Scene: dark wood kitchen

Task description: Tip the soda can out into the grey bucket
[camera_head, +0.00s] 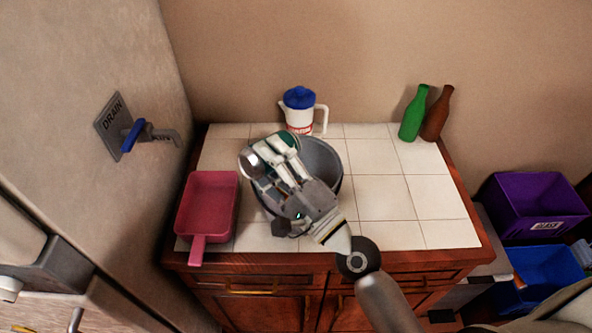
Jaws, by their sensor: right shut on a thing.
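The grey bucket (327,158) stands on the white tiled top of the cabinet, partly hidden behind my right gripper. My right gripper (268,160) reaches in from the lower right and is over the bucket. It is shut on the soda can (251,161), which shows a silver round end and a little green side. The can is tilted well over, near the bucket's left rim. Its other end and any liquid are hidden or too small to see. My left gripper is not in view.
A pink dustpan-like tray (208,205) lies left of the bucket. A white jug with a blue lid (300,112) stands behind it. A green bottle (413,115) and a brown bottle (438,115) stand at the back right. The tiles (437,197) at the right are clear.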

